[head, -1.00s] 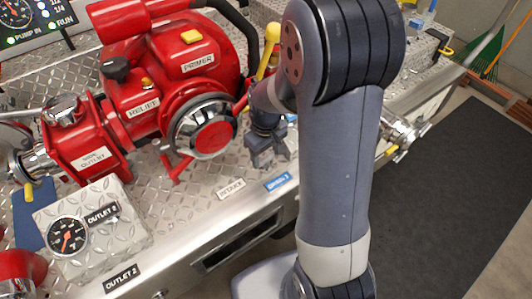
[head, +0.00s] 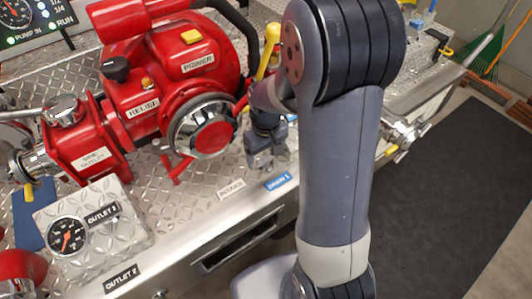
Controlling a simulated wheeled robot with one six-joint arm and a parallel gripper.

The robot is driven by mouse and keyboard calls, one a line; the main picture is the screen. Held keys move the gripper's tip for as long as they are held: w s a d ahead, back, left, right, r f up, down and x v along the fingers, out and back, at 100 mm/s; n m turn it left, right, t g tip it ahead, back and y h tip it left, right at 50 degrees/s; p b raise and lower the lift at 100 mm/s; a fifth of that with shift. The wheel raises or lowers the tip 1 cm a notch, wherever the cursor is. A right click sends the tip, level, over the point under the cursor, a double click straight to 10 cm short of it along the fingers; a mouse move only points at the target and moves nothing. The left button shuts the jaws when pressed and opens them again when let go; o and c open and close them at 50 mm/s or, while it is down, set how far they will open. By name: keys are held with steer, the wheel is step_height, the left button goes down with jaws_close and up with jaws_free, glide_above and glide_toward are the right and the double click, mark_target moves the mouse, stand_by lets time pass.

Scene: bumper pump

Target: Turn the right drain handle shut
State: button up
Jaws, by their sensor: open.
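My gripper (head: 266,152) is in the middle of the head view, low over the diamond-plate deck (head: 215,178), right of the red pump's chromed cap (head: 207,138). Its jaws are open and small in the picture. A blue label (head: 278,181) with unclear lettering is on the deck edge just below it. I cannot make out a right drain handle for certain; my gripper and arm cover the area behind them. A small red lever (head: 176,170) projects below the chromed cap, left of my gripper and apart from it.
The red pump body (head: 190,60) fills the upper left. A yellow-topped handle (head: 271,45) rises behind my gripper. A gauge box (head: 130,235) sits at the lower left. A dark mat (head: 455,200) covers the floor at right.

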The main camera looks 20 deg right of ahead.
mark_target(266, 156)
step_height(266, 156, up, 11)
steer(key=shift+p, duration=0.4)
steer(key=shift+f, duration=0.2)
step_height(266, 156, down, 10)
steer(key=shift+f+b, duration=0.1)
steer(key=shift+b, duration=0.3)
steer(key=shift+f, duration=0.35)
steer(key=shift+r+n, duration=0.15)
steer(key=shift+n, duration=0.85)
